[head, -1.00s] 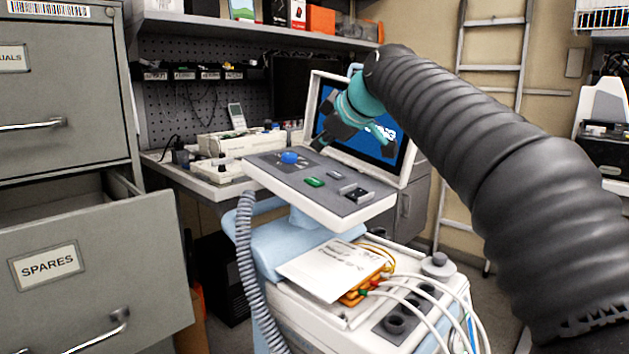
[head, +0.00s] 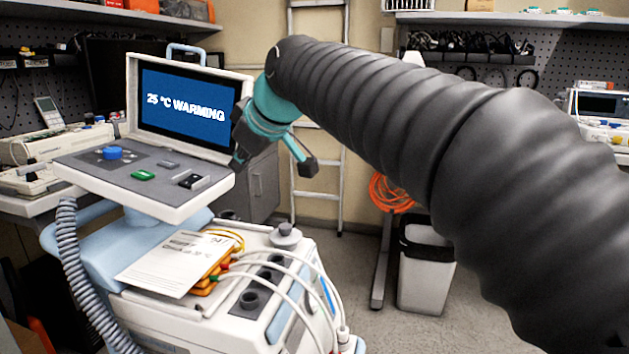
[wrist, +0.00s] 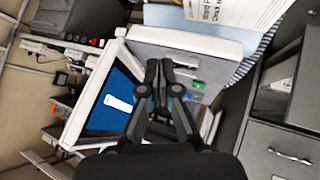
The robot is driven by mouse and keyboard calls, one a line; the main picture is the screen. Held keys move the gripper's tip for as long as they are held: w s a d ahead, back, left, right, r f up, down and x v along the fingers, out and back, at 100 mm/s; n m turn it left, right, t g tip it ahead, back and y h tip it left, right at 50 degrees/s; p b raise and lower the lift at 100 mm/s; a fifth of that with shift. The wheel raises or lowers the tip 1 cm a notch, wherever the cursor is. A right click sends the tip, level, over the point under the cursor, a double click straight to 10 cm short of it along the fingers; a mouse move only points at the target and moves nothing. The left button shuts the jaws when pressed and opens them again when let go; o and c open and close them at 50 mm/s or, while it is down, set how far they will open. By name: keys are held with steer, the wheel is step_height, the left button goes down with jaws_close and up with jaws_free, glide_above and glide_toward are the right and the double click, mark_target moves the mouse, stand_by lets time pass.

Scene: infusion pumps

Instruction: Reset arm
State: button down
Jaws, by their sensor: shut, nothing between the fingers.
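My arm reaches in from the right in the head view, ending in a teal wrist. My dark gripper (head: 238,155) points down in front of the right edge of the warming unit's screen (head: 185,105), which reads "25 °C WARMING". In the wrist view my gripper (wrist: 162,65) is shut and empty, with its fingers together over the unit's control panel. The panel (head: 95,165) carries a blue knob (head: 112,153), a green button (head: 143,175) and a black switch (head: 195,181). I cannot tell the exact gap between gripper and panel.
Below the panel, a white cart (head: 170,325) bears a paper sheet (head: 175,262), orange items and white hoses. A ladder (head: 318,190), an orange cable coil (head: 391,193) and a bin (head: 425,275) stand behind. Bare floor shows between cart and bin.

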steer(key=s+d+f+m+h, duration=0.3)
steer(key=s+d+f+m, duration=0.3)
steer(key=s+d+f, duration=0.6)
steer(key=s+d+f+m+g+h, duration=0.1)
steer(key=s+d+f+m+h, duration=0.2)
steer(key=s+d+f+m, duration=0.4)
steer(key=s+d+f, duration=0.5)
steer(key=d+f, duration=0.2)
steer(key=d, duration=0.3)
steer(key=shift+s+f+m, duration=0.3)
steer(key=shift+s, duration=0.05)
stand_by(0.5)
